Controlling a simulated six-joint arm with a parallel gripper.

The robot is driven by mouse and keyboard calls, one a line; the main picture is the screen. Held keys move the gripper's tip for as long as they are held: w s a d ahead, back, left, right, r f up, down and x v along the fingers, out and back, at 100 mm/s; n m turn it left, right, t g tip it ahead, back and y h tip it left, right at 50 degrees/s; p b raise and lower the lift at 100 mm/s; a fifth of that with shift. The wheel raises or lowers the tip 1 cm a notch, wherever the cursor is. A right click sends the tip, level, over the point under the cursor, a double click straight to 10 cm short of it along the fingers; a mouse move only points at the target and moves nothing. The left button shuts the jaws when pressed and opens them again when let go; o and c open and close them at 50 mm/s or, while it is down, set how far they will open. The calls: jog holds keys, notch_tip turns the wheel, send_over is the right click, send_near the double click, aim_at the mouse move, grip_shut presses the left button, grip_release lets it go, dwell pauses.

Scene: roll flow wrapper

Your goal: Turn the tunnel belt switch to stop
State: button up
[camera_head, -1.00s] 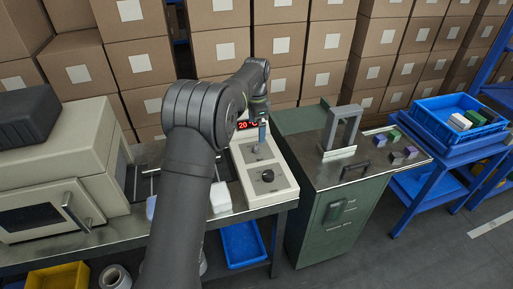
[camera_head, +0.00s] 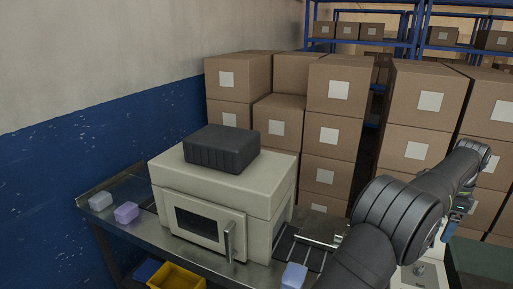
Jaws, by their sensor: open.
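A pale control panel (camera_head: 404,276) is at the bottom right, partly hidden behind my arm and cut off by the frame's lower edge. A small grey fitting (camera_head: 420,269) shows on it, but I cannot tell its setting. The cream tunnel machine (camera_head: 210,192) stands on the metal bench, with a windowed door and a handle at its front. My gripper (camera_head: 458,212) is open, at the right, above and behind the visible part of the panel. Its fingertips are small, and I cannot tell whether they touch anything.
A dark ribbed block (camera_head: 221,149) lies on the machine. Two pale packs (camera_head: 101,201) (camera_head: 126,212) lie on the bench at left, and another pack (camera_head: 293,276) lies in front of the belt (camera_head: 300,246). Stacked cartons (camera_head: 335,140) fill the back. A yellow bin (camera_head: 177,276) is below.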

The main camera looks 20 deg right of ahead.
aim_at(421, 268)
jog(key=c, duration=1)
notch_tip(421, 268, down, 18)
jog(key=n, duration=1.2)
jog(key=shift+a+r, duration=0.1)
jog(key=shift+a, duration=0.05)
grip_shut()
